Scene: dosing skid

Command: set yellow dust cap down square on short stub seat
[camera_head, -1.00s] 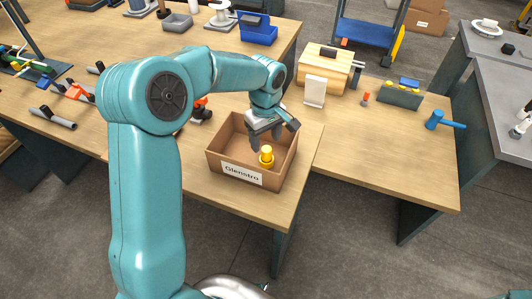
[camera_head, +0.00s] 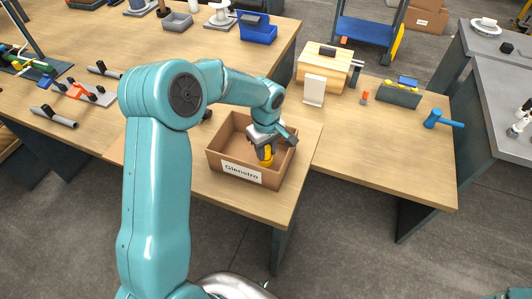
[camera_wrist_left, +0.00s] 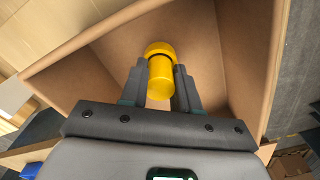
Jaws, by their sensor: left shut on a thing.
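The yellow dust cap (camera_head: 267,158) is inside the open cardboard box (camera_head: 212,160) labelled "Glenstro". In the left wrist view the cap (camera_wrist_left: 161,75) shows a wide round end and a narrower cylinder between the fingers. My left gripper (camera_head: 268,150) reaches down into the box and is shut on the cap. The wrist view also shows the gripper (camera_wrist_left: 160,92) with a finger on each side of the cap. I cannot tell whether the cap touches the box floor. I cannot pick out the short stub seat with certainty. My right gripper is out of view.
The box walls stand close around my left gripper. Grey pipe pieces (camera_head: 54,117) lie on the bench at left. A wooden crate (camera_head: 325,66), a white card stand (camera_head: 314,91) and a blue hammer (camera_head: 443,119) are to the right. The bench front right is clear.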

